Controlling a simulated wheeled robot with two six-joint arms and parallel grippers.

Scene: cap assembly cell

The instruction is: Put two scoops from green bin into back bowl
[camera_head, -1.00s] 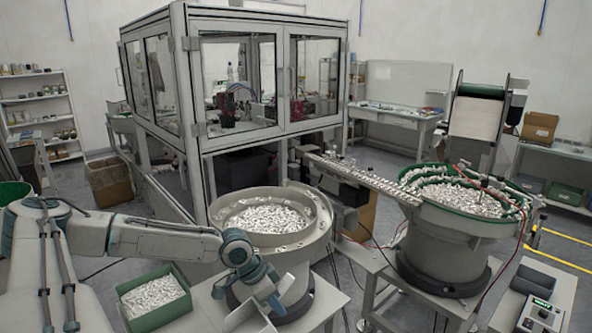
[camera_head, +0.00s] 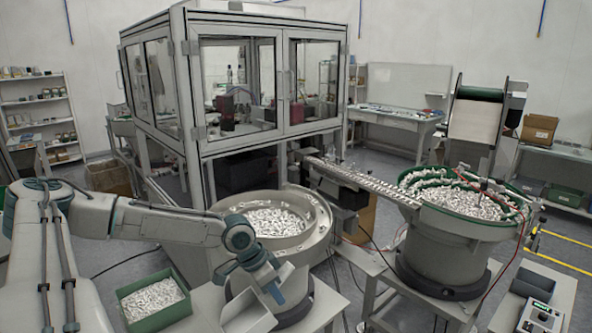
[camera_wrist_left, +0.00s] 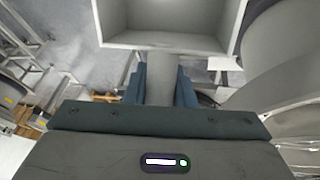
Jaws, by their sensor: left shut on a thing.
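My left gripper (camera_head: 262,284) is shut on the handle of a grey, box-shaped scoop (camera_head: 248,311). The scoop hangs at the bottom of the head view, in front of the near bowl; it also shows in the left wrist view (camera_wrist_left: 170,40), where its visible inside looks bare. The green bin (camera_head: 160,319), full of small white caps, is at the lower left, left of the scoop. The near grey bowl (camera_head: 318,235) holds white caps behind the gripper. A farther green-rimmed bowl (camera_head: 440,245) at the right also holds caps. My right gripper is out of view.
A sloping feeder track (camera_head: 365,180) runs from the right bowl towards the glazed cabinet (camera_head: 240,90). A control box (camera_head: 540,318) stands at the lower right. The near bowl's rim is close behind my left gripper.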

